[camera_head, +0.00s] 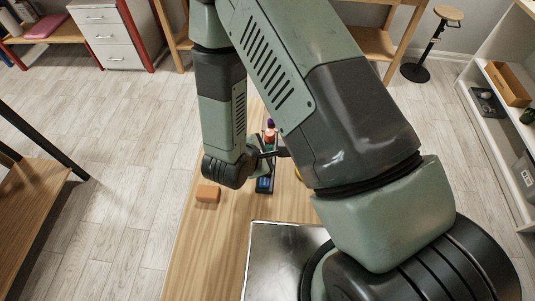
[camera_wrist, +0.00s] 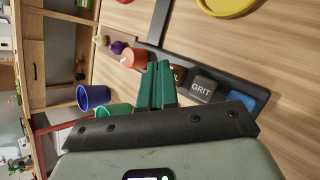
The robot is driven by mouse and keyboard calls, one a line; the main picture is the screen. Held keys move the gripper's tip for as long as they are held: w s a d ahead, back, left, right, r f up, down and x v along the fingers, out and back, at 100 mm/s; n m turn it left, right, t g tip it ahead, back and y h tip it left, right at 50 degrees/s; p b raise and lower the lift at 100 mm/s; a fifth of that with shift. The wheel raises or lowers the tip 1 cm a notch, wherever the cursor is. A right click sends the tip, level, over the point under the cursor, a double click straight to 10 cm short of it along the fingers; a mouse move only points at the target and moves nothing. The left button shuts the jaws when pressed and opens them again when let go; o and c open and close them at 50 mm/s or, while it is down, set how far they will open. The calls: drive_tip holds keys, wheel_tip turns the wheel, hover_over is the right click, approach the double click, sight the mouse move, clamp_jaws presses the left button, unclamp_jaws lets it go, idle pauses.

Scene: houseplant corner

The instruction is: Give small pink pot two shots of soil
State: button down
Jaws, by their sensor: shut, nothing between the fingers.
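In the wrist view my gripper (camera_wrist: 156,88) is shut and empty, its green fingers held together. The fingertips are over or beside a brown button (camera_wrist: 178,74) whose label shows only a final "L"; I cannot tell if they touch it. That button sits on a dark panel (camera_wrist: 215,73), in a row with a grey GRIT button (camera_wrist: 203,88) and a blue button (camera_wrist: 243,99). A small coral-pink pot (camera_wrist: 134,58) lies just beyond the fingertips; what it holds is not clear. In the head view the arm covers much of this area, and a reddish pot (camera_head: 269,135) shows past it.
A blue pot (camera_wrist: 92,97) and a teal pot (camera_wrist: 113,111) are left of the fingers. A purple object (camera_wrist: 117,47) and a beige one (camera_wrist: 101,41) are beyond. A yellow dish (camera_wrist: 228,5) is at the top. An orange block (camera_head: 207,193) lies on the wooden table (camera_head: 200,250).

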drive_tip(key=shift+f, duration=0.5)
idle(0.6)
drive_tip(key=shift+r, duration=0.95)
drive_tip(key=shift+r, duration=2.5)
idle(0.6)
wheel_tip(320, 180, up, 4)
drive_tip(key=shift+f, duration=0.1)
idle(0.5)
